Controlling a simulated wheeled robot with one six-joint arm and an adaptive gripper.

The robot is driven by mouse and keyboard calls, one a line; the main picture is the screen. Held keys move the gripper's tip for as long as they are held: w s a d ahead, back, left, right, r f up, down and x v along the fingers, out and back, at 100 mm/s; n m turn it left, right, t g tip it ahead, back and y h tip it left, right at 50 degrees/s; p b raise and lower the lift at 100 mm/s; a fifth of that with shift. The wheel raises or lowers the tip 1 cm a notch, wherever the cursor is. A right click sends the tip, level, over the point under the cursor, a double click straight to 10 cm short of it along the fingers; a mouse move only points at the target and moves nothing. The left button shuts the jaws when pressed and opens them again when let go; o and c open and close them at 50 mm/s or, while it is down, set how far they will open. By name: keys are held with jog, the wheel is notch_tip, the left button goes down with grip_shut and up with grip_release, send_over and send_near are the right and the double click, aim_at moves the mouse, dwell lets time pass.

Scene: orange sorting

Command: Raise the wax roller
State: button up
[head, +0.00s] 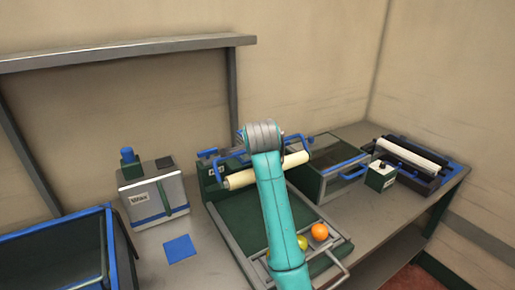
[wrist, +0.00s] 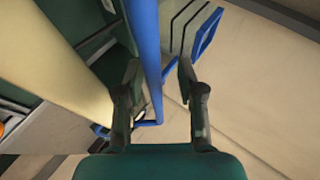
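The wax roller (head: 240,179) is a cream cylinder over the green tray, mostly seen either side of my arm in the head view. It fills the left of the wrist view (wrist: 58,62). A blue handle bar (wrist: 146,45) runs alongside the roller. My gripper (wrist: 159,70) is open, with the bar between its fingers. The bar lies close to the left finger, with a gap to the right one; I cannot tell whether it touches. In the head view my arm hides the gripper and the middle of the roller.
A grey box (head: 152,200) and a blue square (head: 180,248) are to the left. A green-lidded case (head: 332,150), a small white-green box (head: 381,175) and another roller unit (head: 412,153) stand to the right.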

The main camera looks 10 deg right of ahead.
jog(key=v, duration=1.2)
jog(key=shift+f, duration=0.1)
